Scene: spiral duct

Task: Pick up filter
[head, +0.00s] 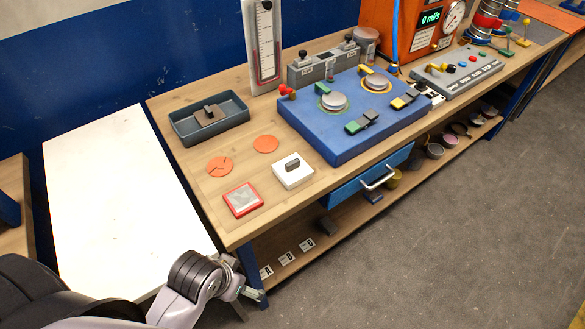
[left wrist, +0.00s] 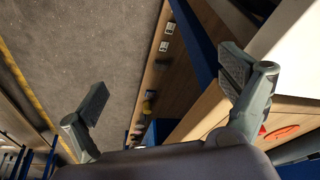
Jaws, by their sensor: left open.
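A square piece with a red frame and a grey face (head: 243,200), which looks like the filter, lies flat near the front left end of the wooden bench (head: 215,228). A white square block with a dark handle (head: 293,171) lies just behind and right of it. My left gripper (head: 246,293) is low beside the bench's front left corner, apart from the red-framed piece. In the left wrist view its two fingers (left wrist: 165,88) are spread wide with nothing between them. The red-framed piece cannot be made out in that view. My right gripper is not in view.
Two orange discs (head: 220,166) lie behind the red-framed piece. A dark tray (head: 240,123) holds a brown block with a grip. A blue panel (head: 350,130) with knobs stands to the right. A white table (head: 120,200) stands left of the bench. The grey floor in front is clear.

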